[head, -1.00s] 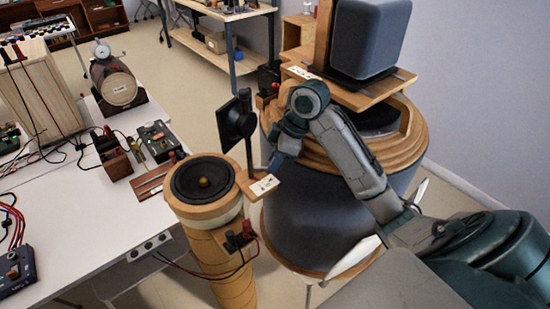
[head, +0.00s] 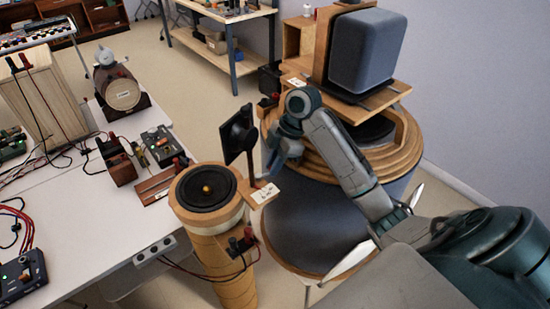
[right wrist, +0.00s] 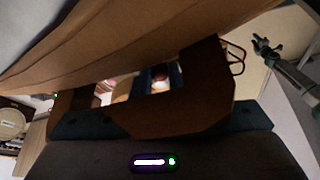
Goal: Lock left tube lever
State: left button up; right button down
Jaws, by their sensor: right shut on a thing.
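A wooden tube (head: 226,265) with a black speaker cone (head: 203,187) on top stands at centre left in the head view. A wooden tab with a white label (head: 264,193) sticks out from its rim. A black square panel (head: 238,134) on a dark post rises beside it. My right gripper (head: 276,160) is low between this post and the large drum (head: 310,220). Its fingertips and what they grip are hidden in the head view. In the right wrist view my right gripper (right wrist: 145,90) lies close under a wooden surface (right wrist: 130,45). My left gripper is not in view.
The drum carries stepped wooden rings (head: 400,150) and a large grey speaker (head: 366,50). Red and black terminals (head: 240,241) with cables stick out of the tube. A white table (head: 70,235) with several instruments is at left. Open floor shows behind.

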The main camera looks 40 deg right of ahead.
jog(key=shift+w+r+n+g+p, duration=0.1)
jog(key=shift+w+n+g+p, duration=0.3)
jog(key=shift+n+p, duration=0.9)
jog(key=shift+w+n+g+p, duration=0.35)
jog(key=shift+n+p, duration=0.25)
jog(key=shift+p, duration=1.25)
jog(key=c, duration=1.4)
grip_release()
jog(key=shift+o, duration=0.2)
